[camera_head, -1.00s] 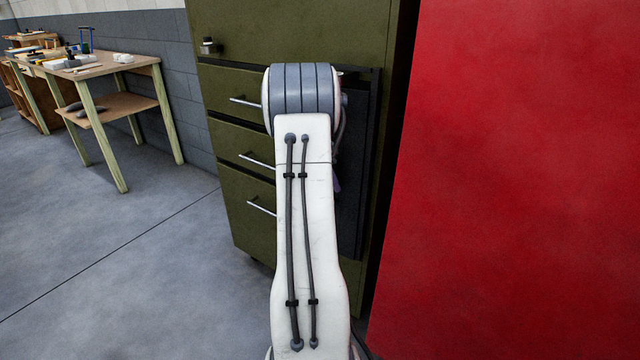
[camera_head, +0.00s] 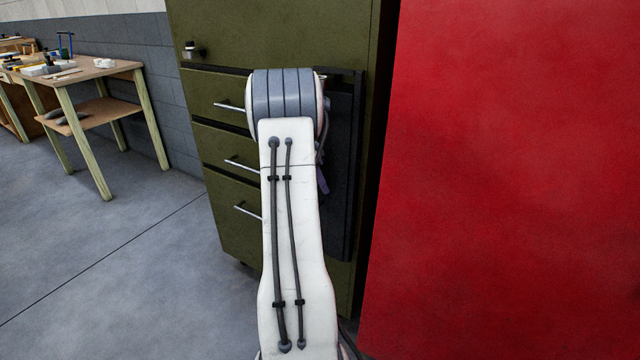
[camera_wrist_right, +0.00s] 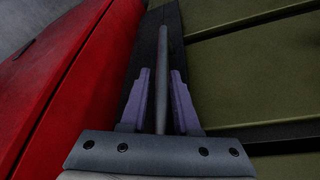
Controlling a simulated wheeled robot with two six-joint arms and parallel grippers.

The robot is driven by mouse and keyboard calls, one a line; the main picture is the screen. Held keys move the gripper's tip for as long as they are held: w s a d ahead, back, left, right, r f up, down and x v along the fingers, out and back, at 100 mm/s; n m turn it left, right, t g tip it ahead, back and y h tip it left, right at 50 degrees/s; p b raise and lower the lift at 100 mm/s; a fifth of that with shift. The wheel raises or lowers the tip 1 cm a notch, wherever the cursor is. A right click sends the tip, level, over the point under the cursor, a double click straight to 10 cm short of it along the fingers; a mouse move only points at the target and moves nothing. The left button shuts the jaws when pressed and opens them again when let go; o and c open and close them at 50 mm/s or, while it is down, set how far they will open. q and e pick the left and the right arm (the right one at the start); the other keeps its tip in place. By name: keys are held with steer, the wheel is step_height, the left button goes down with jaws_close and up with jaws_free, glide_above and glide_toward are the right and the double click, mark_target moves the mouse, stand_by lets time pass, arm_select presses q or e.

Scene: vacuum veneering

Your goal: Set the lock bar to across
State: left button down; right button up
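A dark grey bar, which looks like the lock bar (camera_wrist_right: 163,42), runs lengthwise along a dark panel (camera_head: 343,170) on the green cabinet's front, parallel to its side edge, in the right wrist view. The purple fingers of my right gripper (camera_wrist_right: 160,76) stand open on either side of the bar, with a small gap visible at each side. In the head view my right arm hides most of the bar; only a bit of the purple right gripper (camera_head: 322,182) shows beside the arm. My left gripper is not in view.
The green cabinet (camera_head: 285,40) has several drawers with silver handles (camera_head: 240,165), left of my arm. A large red surface (camera_head: 510,180) fills the right side close by. A wooden workbench (camera_head: 110,75) with tools stands at the left. Floor between is clear.

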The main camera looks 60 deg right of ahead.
steer(key=p+v, duration=0.1)
steer(key=v, duration=0.9)
steer(key=shift+r, duration=0.2)
